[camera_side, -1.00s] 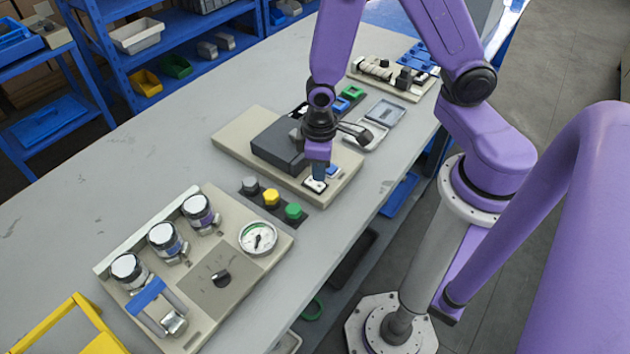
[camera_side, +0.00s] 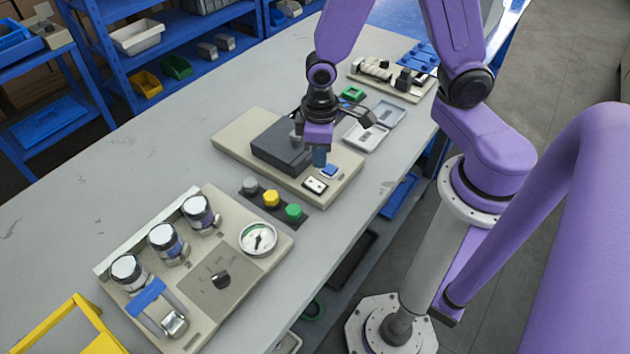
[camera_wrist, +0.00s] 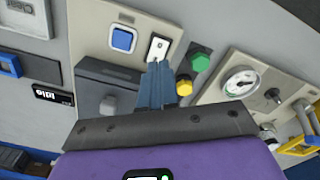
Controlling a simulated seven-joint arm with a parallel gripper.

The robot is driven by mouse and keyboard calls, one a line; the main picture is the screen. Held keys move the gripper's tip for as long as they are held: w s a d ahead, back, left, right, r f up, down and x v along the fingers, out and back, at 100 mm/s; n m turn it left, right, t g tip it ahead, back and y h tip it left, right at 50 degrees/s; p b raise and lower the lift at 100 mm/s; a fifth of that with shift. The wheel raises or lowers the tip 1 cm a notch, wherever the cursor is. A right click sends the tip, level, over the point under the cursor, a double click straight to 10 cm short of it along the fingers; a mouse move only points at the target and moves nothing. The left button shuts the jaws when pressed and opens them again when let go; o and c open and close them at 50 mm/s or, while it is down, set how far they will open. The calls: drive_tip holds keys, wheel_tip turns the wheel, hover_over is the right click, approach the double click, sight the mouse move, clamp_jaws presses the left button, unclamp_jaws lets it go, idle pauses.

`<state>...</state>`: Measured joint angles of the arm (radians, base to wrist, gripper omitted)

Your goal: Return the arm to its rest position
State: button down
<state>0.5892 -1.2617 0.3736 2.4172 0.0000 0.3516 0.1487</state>
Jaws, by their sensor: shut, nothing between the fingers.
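My gripper (camera_side: 319,158) is shut and empty, with its blue-grey fingers pointing down above the beige machine plate (camera_side: 232,138). In the side view its tips hang close to a blue button (camera_side: 330,171) and behind a white rocker switch (camera_side: 315,185). In the wrist view the shut fingertips (camera_wrist: 158,68) overlap the lower edge of the rocker switch (camera_wrist: 158,48), with the blue button (camera_wrist: 123,39) to their left. The dark grey machine block (camera_side: 280,146) stands on the plate beside the gripper. I see a gap between the fingertips and the plate.
Grey, yellow and green knobs (camera_side: 271,198) stand in front of the plate. A panel (camera_side: 220,280) with several chrome-topped cylinders and a gauge (camera_side: 258,238) lies at the front left. Trays (camera_side: 366,135) and a parts board (camera_side: 390,80) are behind. The table's left side (camera_side: 100,180) is clear.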

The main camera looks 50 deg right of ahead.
drive_tip(key=s+d+r+n, duration=0.2)
drive_tip(key=s+r+n, duration=0.4)
drive_tip(key=s+r, duration=0.7)
drive_tip(key=shift+s+d+n, duration=0.3)
drive_tip(key=shift+s+d, duration=0.05)
drive_tip(key=shift+s, duration=0.25)
drive_tip(key=shift+r, duration=0.1)
